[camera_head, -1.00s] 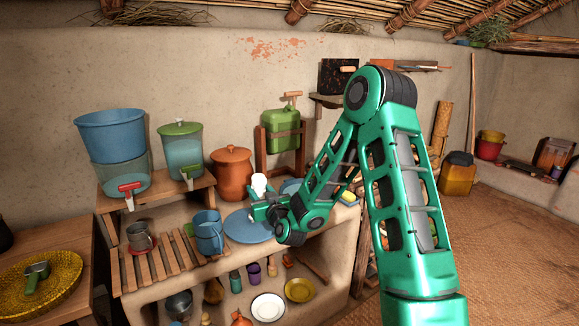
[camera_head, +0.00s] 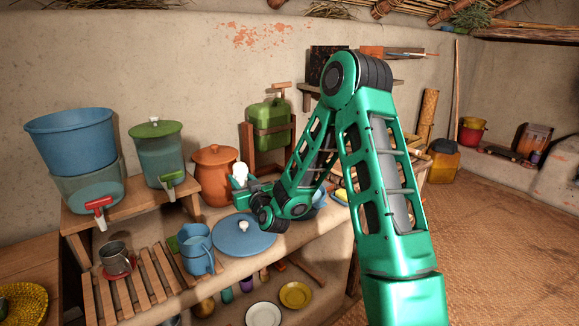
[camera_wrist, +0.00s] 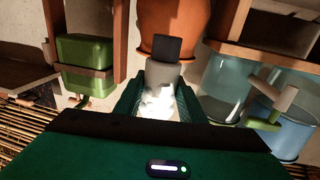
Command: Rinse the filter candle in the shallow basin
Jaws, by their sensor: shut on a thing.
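The filter candle (camera_head: 241,171) is white and stands upright in my gripper (camera_head: 239,185), which is shut on it. They are above the back of the counter, in front of the orange clay pot's right side. In the wrist view the candle (camera_wrist: 160,103) is bright white between the fingers (camera_wrist: 158,112), with a grey collar and a dark end piece beyond it. A blue dish-like piece (camera_head: 319,197) shows partly behind my arm; it may be the shallow basin, but most of it is hidden.
A blue round lid (camera_head: 238,241) with a white knob lies below my gripper. A blue jug (camera_head: 196,250) and a metal mug (camera_head: 116,259) stand on the slatted rack. The orange pot (camera_head: 214,177) is close. Filter containers (camera_head: 158,160) stand left.

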